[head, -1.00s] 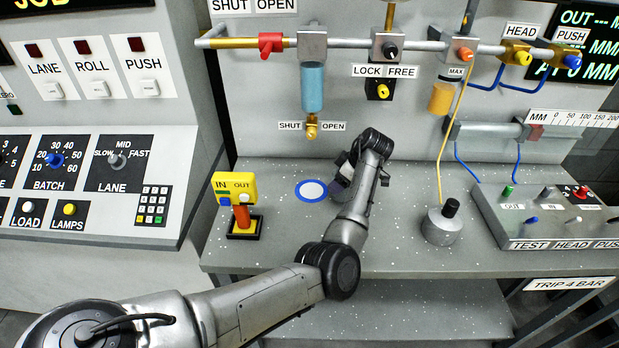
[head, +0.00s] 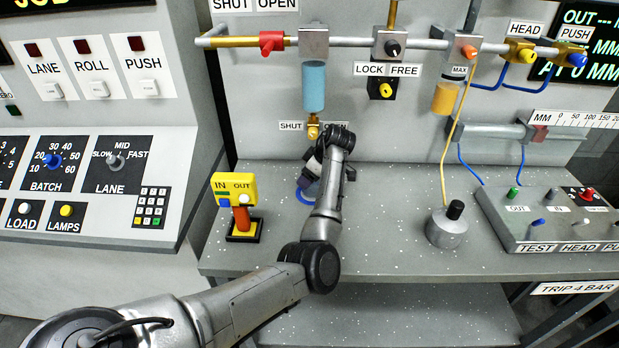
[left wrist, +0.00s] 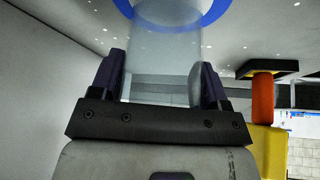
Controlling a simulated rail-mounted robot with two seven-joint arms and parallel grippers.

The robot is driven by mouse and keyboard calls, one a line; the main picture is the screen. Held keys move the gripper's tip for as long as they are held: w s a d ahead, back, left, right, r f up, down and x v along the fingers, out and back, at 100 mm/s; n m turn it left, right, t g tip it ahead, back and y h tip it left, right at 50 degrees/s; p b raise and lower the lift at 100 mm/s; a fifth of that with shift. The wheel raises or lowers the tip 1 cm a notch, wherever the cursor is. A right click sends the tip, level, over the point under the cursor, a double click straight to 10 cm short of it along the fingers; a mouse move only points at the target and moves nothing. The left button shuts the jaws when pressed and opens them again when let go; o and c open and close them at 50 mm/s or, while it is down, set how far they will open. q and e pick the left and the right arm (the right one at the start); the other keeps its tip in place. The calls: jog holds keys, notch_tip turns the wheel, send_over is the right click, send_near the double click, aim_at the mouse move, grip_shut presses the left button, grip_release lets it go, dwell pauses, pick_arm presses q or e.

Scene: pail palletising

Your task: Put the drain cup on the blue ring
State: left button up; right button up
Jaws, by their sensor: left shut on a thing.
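The drain cup (left wrist: 165,62) is a clear, see-through cylinder. In the left wrist view it stands between the two dark fingers of my left gripper (left wrist: 157,82), which is shut on it. The cup's far end overlaps the blue ring (left wrist: 213,12) and its white middle. I cannot tell whether the cup touches the ring or is just above it. In the head view my left gripper (head: 310,178) is at the blue ring (head: 303,196), below the brass tap; my wrist hides most of the ring, and the cup is not clearly seen. My right gripper is not in view.
A yellow IN/OUT box (head: 234,188) on an orange post stands left of the ring. The brass tap (head: 313,128) under the blue cylinder (head: 314,88) is close above my wrist. A grey weight (head: 447,228) with a yellow cord stands right, with clear bench (head: 385,220) between.

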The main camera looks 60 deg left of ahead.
pick_arm(q)
jog(key=shift+d+f, duration=0.15)
jog(key=shift+d, duration=0.05)
jog(key=shift+a+f, duration=0.1)
jog(key=o, duration=0.6)
jog(key=shift+f, duration=0.1)
jog(key=shift+c, duration=0.2)
jog(key=o, duration=0.4)
jog(key=shift+w+r, duration=0.1)
jog(key=shift+r, duration=0.3)
jog(key=shift+p+v, duration=1.1)
jog(key=shift+v, duration=2.5)
